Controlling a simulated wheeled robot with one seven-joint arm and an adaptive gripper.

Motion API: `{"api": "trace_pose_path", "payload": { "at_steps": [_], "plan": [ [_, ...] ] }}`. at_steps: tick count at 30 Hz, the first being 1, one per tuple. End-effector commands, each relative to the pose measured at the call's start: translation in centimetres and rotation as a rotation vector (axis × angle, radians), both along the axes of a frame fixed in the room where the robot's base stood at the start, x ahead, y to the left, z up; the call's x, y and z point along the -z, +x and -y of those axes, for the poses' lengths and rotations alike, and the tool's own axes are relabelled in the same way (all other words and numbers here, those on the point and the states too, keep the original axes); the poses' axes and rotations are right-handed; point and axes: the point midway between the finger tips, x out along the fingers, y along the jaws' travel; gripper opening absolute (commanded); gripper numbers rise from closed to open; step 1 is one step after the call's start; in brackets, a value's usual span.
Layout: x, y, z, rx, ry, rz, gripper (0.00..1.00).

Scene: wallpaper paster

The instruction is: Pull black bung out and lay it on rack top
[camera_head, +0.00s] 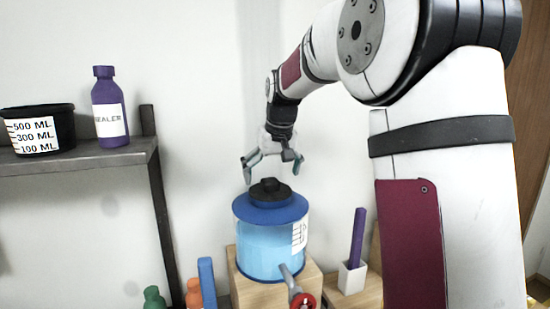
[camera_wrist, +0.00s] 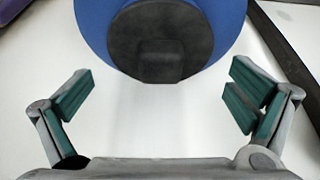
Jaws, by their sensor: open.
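The black bung (camera_head: 270,190) sits in the top of a blue-lidded tank (camera_head: 270,250) of light blue liquid. In the wrist view the bung (camera_wrist: 160,40) shows as a dark disc with a raised block grip, on the blue lid (camera_wrist: 95,22). My gripper (camera_head: 273,166) is open and empty, just above the bung in the head view. In the wrist view my gripper's fingers (camera_wrist: 155,95) are spread wide, with the bung ahead of them near the top edge. The rack (camera_head: 85,160) stands at the left; its dark top is partly taken up.
On the rack top are a black measuring tub (camera_head: 38,130) and a purple sealer bottle (camera_head: 110,108). The tank stands on a wooden block (camera_head: 305,290) with a red-handled tap (camera_head: 298,296) in front. A purple stick (camera_head: 357,238) stands in a white holder (camera_head: 351,279) at right.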

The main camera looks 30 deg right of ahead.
Motion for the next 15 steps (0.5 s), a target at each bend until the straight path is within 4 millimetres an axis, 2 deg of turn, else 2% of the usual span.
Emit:
{"api": "trace_pose_path", "payload": {
  "at_steps": [6, 15],
  "plan": [
    [2.7, 1.0, 0.2, 0.0, 0.001, -0.003, 1.0],
    [3.7, 1.5, 0.3, 0.0, 0.0, 0.0, 1.0]
  ]
}}
